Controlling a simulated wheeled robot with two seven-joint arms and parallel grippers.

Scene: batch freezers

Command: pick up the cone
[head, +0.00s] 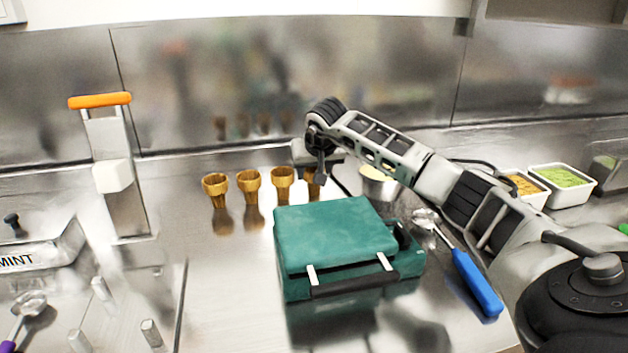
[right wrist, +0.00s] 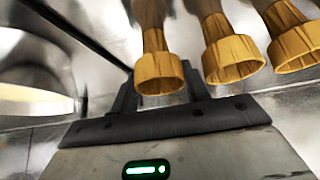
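Several golden-brown cones stand in a row on the steel counter in the head view: a far-left cone (head: 215,188), a second (head: 249,184), a third (head: 283,182) and a right-most one (head: 313,188). My right gripper (head: 316,178) points down over the right-most cone and hides part of it. In the right wrist view, that cone (right wrist: 160,75) sits between the two spread fingers of the right gripper (right wrist: 162,88). The fingers look apart around its rim; any contact is unclear. My left gripper is not in view.
A green case (head: 335,235) stands just in front of the cones. A blue-handled scoop (head: 475,283) lies to its right. A round tub (head: 379,186) stands behind my right arm. Topping trays (head: 563,186) are at far right. An orange-handled dispenser (head: 110,160) stands left.

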